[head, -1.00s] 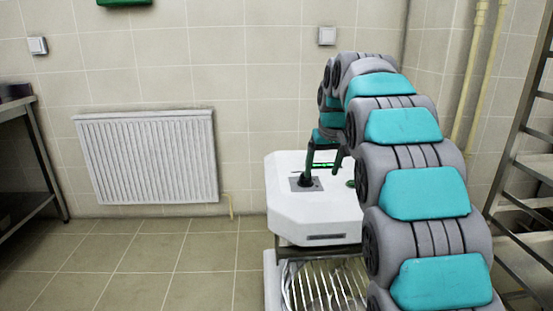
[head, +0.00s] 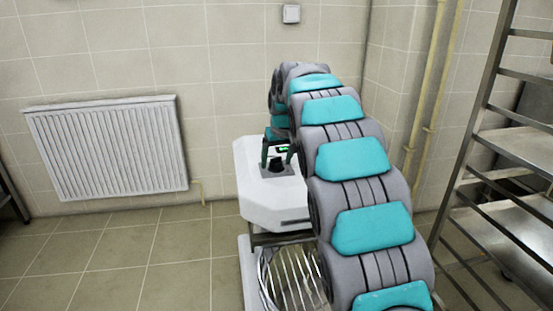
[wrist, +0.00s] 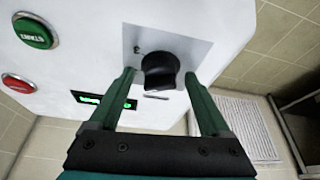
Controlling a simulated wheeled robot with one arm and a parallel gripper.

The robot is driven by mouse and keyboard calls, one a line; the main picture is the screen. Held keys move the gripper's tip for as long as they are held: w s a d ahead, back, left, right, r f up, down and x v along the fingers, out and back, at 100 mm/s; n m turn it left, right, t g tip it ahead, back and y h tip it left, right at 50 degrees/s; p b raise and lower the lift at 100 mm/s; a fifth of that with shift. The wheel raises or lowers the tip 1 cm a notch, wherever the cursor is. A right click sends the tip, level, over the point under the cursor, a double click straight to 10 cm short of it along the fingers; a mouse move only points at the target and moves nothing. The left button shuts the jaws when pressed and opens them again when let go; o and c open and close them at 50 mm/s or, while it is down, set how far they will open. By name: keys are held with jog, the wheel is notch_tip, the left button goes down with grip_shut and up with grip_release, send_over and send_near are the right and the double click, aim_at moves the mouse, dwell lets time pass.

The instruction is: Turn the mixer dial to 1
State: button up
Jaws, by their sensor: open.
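The mixer (head: 262,190) is a white machine in the middle of the head view, with a wire bowl guard below its head. Its black dial (wrist: 160,72) sits on a grey square plate in the wrist view; in the head view the dial (head: 275,163) is small. In the head view my arm hides the mixer's right side.
A green START button (wrist: 35,32), a red button (wrist: 18,84) and a green-lit display (wrist: 105,101) are on the mixer. A radiator (head: 108,150) hangs on the tiled wall at left. A metal rack (head: 500,150) stands at right.

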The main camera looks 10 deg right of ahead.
grip_shut()
dwell(0.7)
